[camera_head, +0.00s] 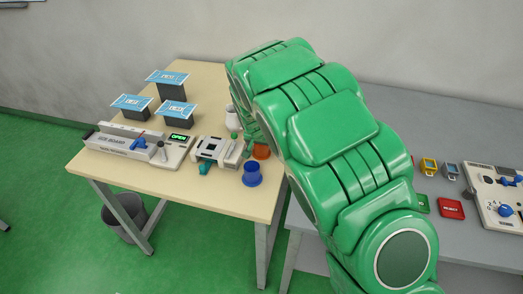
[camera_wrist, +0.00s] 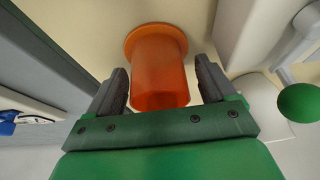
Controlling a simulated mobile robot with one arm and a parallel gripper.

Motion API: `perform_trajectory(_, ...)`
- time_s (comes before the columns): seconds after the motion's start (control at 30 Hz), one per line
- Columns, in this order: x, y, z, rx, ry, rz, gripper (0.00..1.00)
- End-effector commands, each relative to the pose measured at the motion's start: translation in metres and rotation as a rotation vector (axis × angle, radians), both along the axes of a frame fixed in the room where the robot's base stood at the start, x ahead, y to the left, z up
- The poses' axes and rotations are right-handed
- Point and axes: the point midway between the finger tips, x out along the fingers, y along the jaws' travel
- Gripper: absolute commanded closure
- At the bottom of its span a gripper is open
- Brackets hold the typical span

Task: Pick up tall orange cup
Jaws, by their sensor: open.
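The tall orange cup (camera_wrist: 158,72) is in the middle of the wrist view, with its wide flange against the pale table surface. My gripper (camera_wrist: 158,88) is open, with one dark finger on each side of the cup's near part and visible gaps between fingers and cup. In the head view, only a small part of the orange cup (camera_head: 261,152) shows beside my green arm, which hides the rest. The gripper's fingers are hidden behind the arm in that view.
A blue cup (camera_head: 252,175) stands close to the orange one, near the table's right edge. A grey-white device (camera_head: 210,150) and a long machine with a lit display (camera_head: 140,142) stand to the left. Blue-topped boxes (camera_head: 176,114) are behind. A grey table (camera_head: 450,262) adjoins on the right.

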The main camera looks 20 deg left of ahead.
Motion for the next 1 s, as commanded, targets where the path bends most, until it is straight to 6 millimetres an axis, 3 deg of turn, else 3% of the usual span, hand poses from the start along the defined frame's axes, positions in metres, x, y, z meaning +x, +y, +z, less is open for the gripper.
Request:
perform_trajectory(0.03,0.000,0.000,0.000,0.000,0.000,0.000,0.21)
perform_trajectory(0.37,0.000,0.000,0.000,0.000,0.001,0.000,0.71)
perform_trajectory(0.67,0.000,0.000,0.002,0.000,0.000,0.000,0.72)
perform_trajectory(1.0,-0.005,-0.003,0.037,-0.001,0.001,0.000,0.72)
